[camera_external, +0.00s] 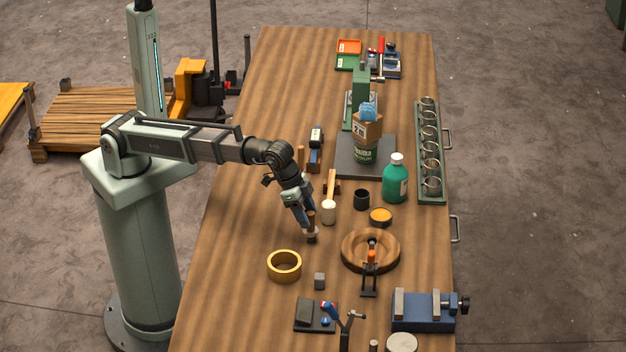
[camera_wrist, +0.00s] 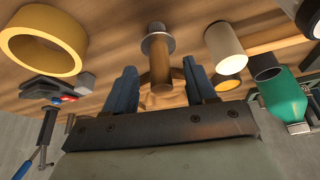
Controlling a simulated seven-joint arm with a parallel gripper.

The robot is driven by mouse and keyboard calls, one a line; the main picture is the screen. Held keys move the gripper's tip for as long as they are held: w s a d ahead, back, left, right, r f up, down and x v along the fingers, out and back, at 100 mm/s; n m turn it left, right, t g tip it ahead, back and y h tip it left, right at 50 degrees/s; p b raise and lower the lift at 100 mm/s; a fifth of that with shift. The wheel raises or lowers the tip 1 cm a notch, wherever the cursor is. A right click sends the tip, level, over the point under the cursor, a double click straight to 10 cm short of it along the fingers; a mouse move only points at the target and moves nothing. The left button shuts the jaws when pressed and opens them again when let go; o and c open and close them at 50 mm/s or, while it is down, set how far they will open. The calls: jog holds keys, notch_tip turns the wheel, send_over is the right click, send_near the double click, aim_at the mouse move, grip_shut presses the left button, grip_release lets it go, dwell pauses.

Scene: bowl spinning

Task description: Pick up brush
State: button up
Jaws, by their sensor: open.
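The brush (camera_external: 312,229) has a brown wooden handle and a round grey head, and is on the table just below my gripper in the external view. In the wrist view the brush (camera_wrist: 160,62) shows its handle between my two blue fingers and its grey head beyond the fingertips. My gripper (camera_external: 306,216) is open, with its fingers on either side of the handle. In the wrist view a gap shows between each finger of my gripper (camera_wrist: 160,80) and the handle. Whether the brush touches the tabletop all along is hidden.
A round wooden bowl (camera_external: 347,257), a black cup (camera_external: 361,199) and a green bottle (camera_external: 395,182) are further right. The table's left strip (camera_external: 225,270) is clear.

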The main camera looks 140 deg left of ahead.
aim_at(315, 229)
jog(key=shift+x, duration=1.55)
grip_shut()
